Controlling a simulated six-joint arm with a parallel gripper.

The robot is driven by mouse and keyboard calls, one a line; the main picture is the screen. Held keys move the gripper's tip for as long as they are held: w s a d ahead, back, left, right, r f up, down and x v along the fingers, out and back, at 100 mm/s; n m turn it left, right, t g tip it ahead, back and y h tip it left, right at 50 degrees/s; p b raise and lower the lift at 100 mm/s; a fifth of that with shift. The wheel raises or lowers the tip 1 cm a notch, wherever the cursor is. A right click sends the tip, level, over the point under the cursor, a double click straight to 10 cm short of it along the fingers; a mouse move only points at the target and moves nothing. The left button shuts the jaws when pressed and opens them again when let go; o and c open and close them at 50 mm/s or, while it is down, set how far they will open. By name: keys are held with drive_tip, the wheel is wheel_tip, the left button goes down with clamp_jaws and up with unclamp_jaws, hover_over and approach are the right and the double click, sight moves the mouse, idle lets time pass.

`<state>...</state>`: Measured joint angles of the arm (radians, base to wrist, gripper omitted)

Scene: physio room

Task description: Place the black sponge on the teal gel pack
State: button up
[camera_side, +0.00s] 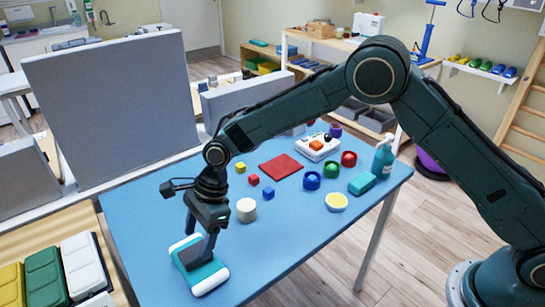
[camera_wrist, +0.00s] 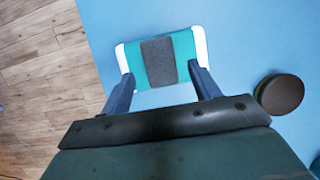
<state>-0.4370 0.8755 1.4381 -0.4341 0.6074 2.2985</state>
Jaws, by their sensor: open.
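The teal gel pack (camera_side: 204,275) with white ends lies near the front left corner of the blue table. It also shows in the wrist view (camera_wrist: 185,45). The black sponge (camera_wrist: 158,62) lies flat on the middle of the gel pack, its long side across the pack. In the side view the sponge (camera_side: 193,257) is partly behind a finger.
A cream cylinder (camera_side: 246,210) stands right of my gripper; a dark-topped round thing (camera_wrist: 280,94) is close to the right finger. Small cubes, a red mat (camera_side: 281,167), coloured rings, a yellow-topped bowl (camera_side: 336,202) and a teal bottle (camera_side: 383,158) stand farther off. The front middle of the table is clear.

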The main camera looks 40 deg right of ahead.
drive_tip(key=v, duration=0.8)
drive_tip(key=shift+d+r, duration=0.15)
drive_tip(key=shift+r, duration=0.15)
drive_tip(key=shift+r, duration=0.1)
drive_tip(key=s+d+r+n+t+h, duration=0.1)
drive_tip(key=s+d+r+n+t, duration=0.1)
drive_tip(key=s+d+r+n, duration=0.45)
drive_tip(key=s+d+r+n+t+h, duration=0.15)
drive_tip(key=s+d+r, duration=0.25)
drive_tip(key=d+r, duration=0.6)
drive_tip(key=s+d+n+t+h, duration=0.1)
drive_tip(key=s+d+n, duration=0.4)
drive_tip(key=s, duration=0.5)
drive_tip(key=s+d+n+t+h, duration=0.1)
drive_tip(key=s+d+n, duration=0.4)
drive_tip(key=s+d, duration=0.3)
drive_tip(key=shift+s+d+f, duration=0.15)
drive_tip(key=shift+s+f, duration=0.05)
drive_tip(key=shift+s, duration=0.9)
